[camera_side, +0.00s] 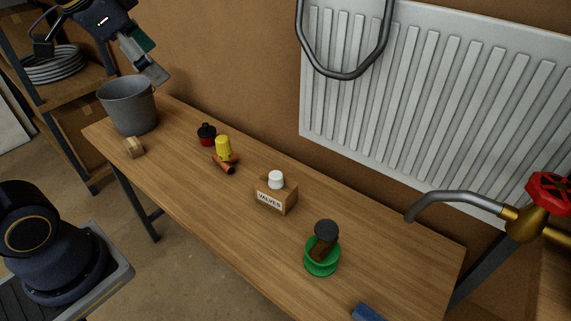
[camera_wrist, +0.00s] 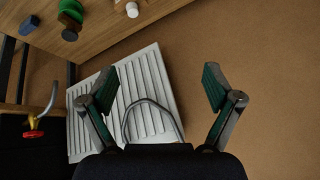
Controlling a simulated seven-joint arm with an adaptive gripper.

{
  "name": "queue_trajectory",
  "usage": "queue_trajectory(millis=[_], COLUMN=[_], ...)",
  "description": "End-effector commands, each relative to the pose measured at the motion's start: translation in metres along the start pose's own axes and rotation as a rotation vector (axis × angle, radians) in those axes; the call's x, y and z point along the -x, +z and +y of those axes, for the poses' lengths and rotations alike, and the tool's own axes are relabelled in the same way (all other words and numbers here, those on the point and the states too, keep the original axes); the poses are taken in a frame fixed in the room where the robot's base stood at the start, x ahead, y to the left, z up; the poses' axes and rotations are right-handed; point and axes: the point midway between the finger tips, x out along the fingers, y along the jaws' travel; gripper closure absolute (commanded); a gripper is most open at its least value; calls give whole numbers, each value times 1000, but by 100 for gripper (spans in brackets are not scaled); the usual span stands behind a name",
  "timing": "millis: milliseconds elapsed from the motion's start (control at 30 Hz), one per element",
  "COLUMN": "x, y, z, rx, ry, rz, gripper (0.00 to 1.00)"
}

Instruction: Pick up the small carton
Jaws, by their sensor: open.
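A small tan carton-like box (camera_side: 133,147) lies on the bench near its left end, just in front of the grey bucket. A brown box labelled VALVES (camera_side: 276,200) stands mid-bench with a white knob-shaped thing on or in it. My gripper (camera_side: 155,74) is up at the top left in the side view, above the bucket and well apart from both boxes. In the wrist view my gripper (camera_wrist: 158,87) has its two green-padded fingers spread wide with nothing between them. The small tan box does not show in the wrist view.
The bucket (camera_side: 130,105) stands close behind the tan box. A red-and-black item (camera_side: 207,134), a yellow item (camera_side: 223,148) on orange-brown pieces, a green spool-like thing (camera_side: 321,265) and a blue block (camera_side: 368,312) stand along the bench. A radiator (camera_side: 430,100) hangs behind.

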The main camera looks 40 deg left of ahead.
Motion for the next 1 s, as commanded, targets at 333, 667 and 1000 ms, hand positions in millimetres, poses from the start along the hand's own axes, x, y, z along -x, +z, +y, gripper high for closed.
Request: queue_trajectory(millis=[333, 667, 1000], x=[-67, -192, -250], y=[-30, 131, 268], z=[-187, -349, -355], rx=[-85, 89, 287], ry=[-11, 68, 160], rz=[-189, -409, -511], gripper=[10, 10, 10])
